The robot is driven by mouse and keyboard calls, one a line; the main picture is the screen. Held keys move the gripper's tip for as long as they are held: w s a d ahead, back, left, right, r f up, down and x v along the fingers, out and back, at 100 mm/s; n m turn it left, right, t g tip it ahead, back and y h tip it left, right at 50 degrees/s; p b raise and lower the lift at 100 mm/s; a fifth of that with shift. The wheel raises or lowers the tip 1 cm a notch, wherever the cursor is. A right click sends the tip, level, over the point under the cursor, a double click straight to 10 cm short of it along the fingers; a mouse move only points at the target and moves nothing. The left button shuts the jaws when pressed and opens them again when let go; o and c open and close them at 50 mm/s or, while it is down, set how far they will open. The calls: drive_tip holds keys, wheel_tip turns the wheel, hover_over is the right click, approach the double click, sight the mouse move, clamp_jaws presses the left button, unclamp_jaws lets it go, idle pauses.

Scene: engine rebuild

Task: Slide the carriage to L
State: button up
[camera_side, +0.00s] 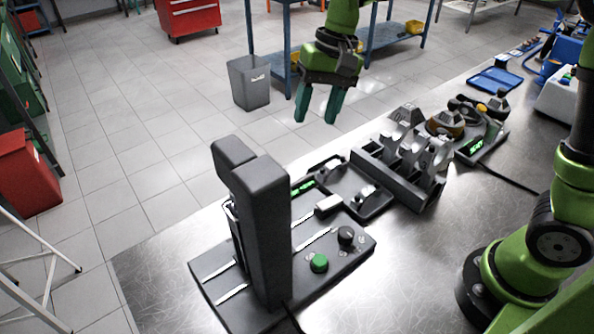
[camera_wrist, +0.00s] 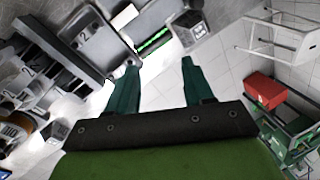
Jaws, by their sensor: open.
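A dark machine base (camera_side: 345,262) stands on the metal table, with pale slots or rails along its top. A tall dark column (camera_side: 262,225) rises from it and hides part of the rails. A small light-grey block (camera_side: 328,205) sits by one slot behind the column. I cannot tell for certain which part is the carriage, and no L mark is readable. A green button (camera_side: 319,262) and a black knob (camera_side: 346,235) are at the base's front. My gripper (camera_side: 316,112) is open and empty, high above and behind the machine; its spread fingers also show in the wrist view (camera_wrist: 160,65).
A grey bin (camera_side: 249,82) stands on the floor.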

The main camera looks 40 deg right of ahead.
drive_tip(key=w+a+m+g, duration=0.4)
drive_tip(key=w+a, duration=0.2)
drive_tip(key=a, duration=0.2)
drive_tip(key=shift+y, duration=0.4)
drive_tip(key=x, duration=1.7)
drive_tip(key=shift+a+r, duration=0.1)
clamp_jaws()
